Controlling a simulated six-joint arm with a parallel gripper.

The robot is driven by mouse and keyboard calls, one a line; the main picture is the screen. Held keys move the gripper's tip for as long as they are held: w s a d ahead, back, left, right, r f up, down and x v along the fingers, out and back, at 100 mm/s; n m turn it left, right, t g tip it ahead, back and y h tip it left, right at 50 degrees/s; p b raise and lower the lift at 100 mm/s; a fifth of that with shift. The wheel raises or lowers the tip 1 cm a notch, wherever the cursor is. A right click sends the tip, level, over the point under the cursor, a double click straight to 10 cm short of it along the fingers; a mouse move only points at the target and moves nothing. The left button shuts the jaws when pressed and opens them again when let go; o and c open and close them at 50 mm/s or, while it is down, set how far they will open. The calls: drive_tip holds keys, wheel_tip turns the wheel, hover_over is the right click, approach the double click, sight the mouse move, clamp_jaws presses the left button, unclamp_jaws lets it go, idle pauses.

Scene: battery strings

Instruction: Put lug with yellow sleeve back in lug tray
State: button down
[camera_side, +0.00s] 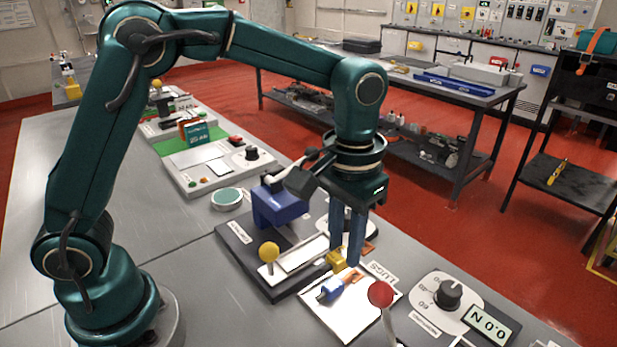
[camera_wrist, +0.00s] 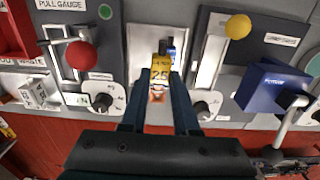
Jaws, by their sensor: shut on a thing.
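The lug with yellow sleeve (camera_side: 337,260) is between the fingers of my gripper (camera_side: 345,256), which is shut on it. In the wrist view the yellow sleeve (camera_wrist: 160,75) reads "25", and a copper end (camera_wrist: 157,94) shows between the fingers. The lug tray (camera_side: 346,325) is a white plate labelled LUGS; it also shows in the wrist view (camera_wrist: 141,42). The held lug is at or over the tray's far edge; I cannot tell whether it touches. A lug with blue sleeve (camera_side: 330,292) lies on the tray, just beside the held one.
A dark crimping base with a yellow-knobbed lever (camera_side: 269,254) and blue block (camera_side: 279,205) stands left of the tray. A red-knobbed lever (camera_side: 381,294) rises at the tray's right, near a dial panel (camera_side: 447,297) and a display reading 0.0 N (camera_side: 482,324).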

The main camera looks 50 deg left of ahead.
drive_tip(key=shift+d+f, duration=0.55)
drive_tip(key=shift+f, duration=0.45)
drive_tip(key=shift+d+f, duration=0.5)
drive_tip(key=shift+f, duration=0.5)
drive_tip(key=shift+d+f, duration=0.55)
drive_tip(key=shift+f, duration=0.45)
drive_tip(key=shift+f, duration=0.6)
drive_tip(key=c, duration=0.7)
unclamp_jaws()
drive_tip(key=shift+o, duration=0.2)
drive_tip(key=shift+r, duration=0.1)
